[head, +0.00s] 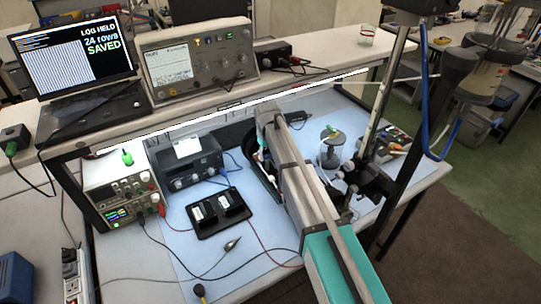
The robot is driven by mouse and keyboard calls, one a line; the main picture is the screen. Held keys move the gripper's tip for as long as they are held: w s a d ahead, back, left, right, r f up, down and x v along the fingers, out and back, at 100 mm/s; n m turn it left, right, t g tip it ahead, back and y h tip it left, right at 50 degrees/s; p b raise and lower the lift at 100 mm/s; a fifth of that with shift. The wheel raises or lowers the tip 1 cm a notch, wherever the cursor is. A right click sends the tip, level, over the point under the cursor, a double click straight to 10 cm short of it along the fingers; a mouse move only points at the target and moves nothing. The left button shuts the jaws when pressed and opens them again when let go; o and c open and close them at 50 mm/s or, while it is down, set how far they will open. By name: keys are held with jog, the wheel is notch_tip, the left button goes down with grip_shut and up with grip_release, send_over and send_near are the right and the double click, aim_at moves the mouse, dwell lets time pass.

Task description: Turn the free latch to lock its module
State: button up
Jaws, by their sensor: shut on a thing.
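A black tray (207,227) lies on the blue mat, left of centre. It holds two dark modules with white labels (230,200). I cannot make out a latch at this size.
Cables and a probe (232,244) lie on the mat (186,276). A stand with a clamp (372,184) is at right. The raised shelf (316,69) carries a laptop (75,62) and an oscilloscope (196,59).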

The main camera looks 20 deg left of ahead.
jog(key=o, duration=1.1)
jog(key=shift+o, duration=0.2)
jog(key=shift+r, duration=0.1)
